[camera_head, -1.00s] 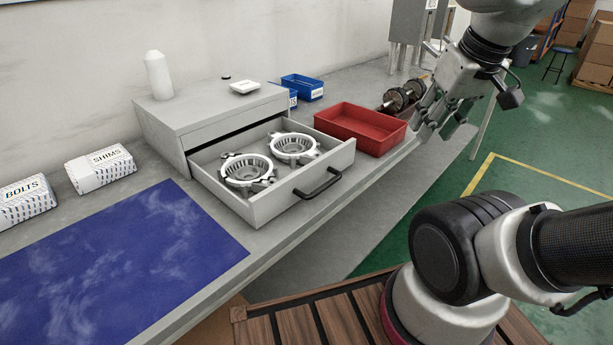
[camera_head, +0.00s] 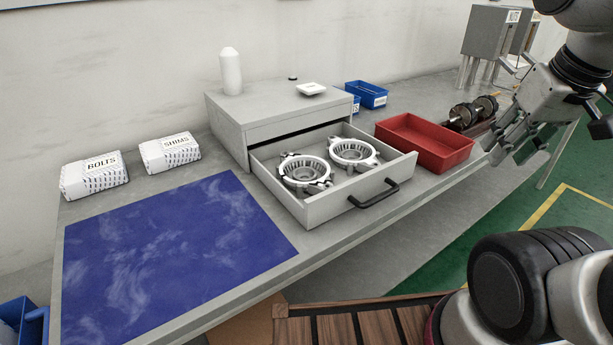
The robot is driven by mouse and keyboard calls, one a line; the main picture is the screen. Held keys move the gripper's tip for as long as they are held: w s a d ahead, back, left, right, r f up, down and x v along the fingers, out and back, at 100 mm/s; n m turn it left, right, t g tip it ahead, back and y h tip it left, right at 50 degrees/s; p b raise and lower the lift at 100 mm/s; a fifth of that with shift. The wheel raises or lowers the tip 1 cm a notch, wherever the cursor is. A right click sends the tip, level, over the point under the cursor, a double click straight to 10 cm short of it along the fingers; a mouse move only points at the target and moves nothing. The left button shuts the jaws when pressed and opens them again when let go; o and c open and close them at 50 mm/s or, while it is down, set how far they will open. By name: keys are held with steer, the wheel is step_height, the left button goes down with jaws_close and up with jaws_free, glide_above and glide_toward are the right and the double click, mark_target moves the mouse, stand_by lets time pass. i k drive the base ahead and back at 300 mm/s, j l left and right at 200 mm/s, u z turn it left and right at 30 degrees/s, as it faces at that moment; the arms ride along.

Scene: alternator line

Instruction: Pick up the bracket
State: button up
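Two pale metal ring-shaped brackets with slotted centres and lugs lie in the open grey drawer (camera_head: 322,212). One bracket (camera_head: 305,172) is at the front left of the drawer and the other bracket (camera_head: 354,152) is at the back right, close beside it. My gripper (camera_head: 512,152) is at the right, near the front edge of the bench, beyond the red tray and well apart from the drawer. Its fingers look spread with nothing between them.
A red tray (camera_head: 427,162) stands right of the drawer, with dark rotors (camera_head: 472,110) behind it. A white bottle (camera_head: 231,72) and small dish stand on the cabinet (camera_head: 229,124). Boxes of bolts (camera_head: 94,176) and shims (camera_head: 170,153) stand left. The blue mat (camera_head: 180,255) is bare.

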mark_target(351, 159)
steer(key=i+l+u, duration=0.15)
steer(key=l+u, duration=0.2)
steer(key=i+l+u, duration=0.1)
steer(key=l+u, duration=0.2)
steer(key=i+l+u, duration=0.1)
steer(key=l+u, duration=0.25)
